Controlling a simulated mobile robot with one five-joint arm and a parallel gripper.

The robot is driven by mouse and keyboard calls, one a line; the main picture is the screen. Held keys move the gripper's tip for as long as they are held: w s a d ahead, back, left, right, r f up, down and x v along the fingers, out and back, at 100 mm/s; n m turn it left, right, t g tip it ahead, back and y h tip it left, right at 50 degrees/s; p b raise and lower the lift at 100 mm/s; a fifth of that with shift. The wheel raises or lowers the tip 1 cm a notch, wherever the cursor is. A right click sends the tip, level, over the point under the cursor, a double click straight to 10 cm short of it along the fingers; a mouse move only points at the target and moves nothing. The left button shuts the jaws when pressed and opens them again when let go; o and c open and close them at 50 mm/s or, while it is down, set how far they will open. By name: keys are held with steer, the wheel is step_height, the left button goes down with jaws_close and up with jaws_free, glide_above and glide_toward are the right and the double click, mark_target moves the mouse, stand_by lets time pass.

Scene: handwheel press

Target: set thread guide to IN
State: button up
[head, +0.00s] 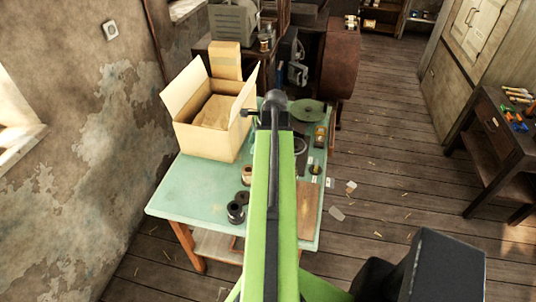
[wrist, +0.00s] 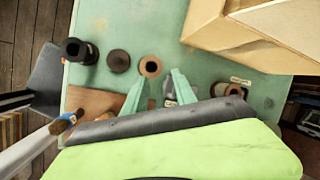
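I cannot pick out the thread guide or an IN mark with certainty. In the wrist view, my gripper (wrist: 158,76) has two pale green fingers, spread apart with nothing held between them. They reach over the green tabletop (wrist: 205,68). A brown spool (wrist: 150,67) stands just beyond the gap between the fingertips. Another pale label (wrist: 240,81) lies by a brown round part (wrist: 235,90) at the right. In the head view my green arm hides the gripper.
An open cardboard box (head: 208,132) stands on the left of the green table (head: 185,190). A dark spool (head: 236,212) stands near the front. A black jar (wrist: 78,50) and a dark disc (wrist: 119,61) show at the wrist view's left. Floor (head: 390,150) right of the table is mostly clear.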

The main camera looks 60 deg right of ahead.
steer(key=s+d+r+m, duration=0.1)
steer(key=s+d+m, duration=0.4)
steer(key=s+d, duration=0.3)
steer(key=shift+t+h, duration=0.4)
steer(key=b+x, duration=1)
steer(key=x, duration=0.1)
steer(key=a+b+x, duration=0.1)
steer(key=b+x, duration=0.4)
steer(key=shift+s+d+f, duration=0.1)
steer(key=shift+s+f, duration=0.05)
steer(key=shift+f, duration=0.35)
jaws_close()
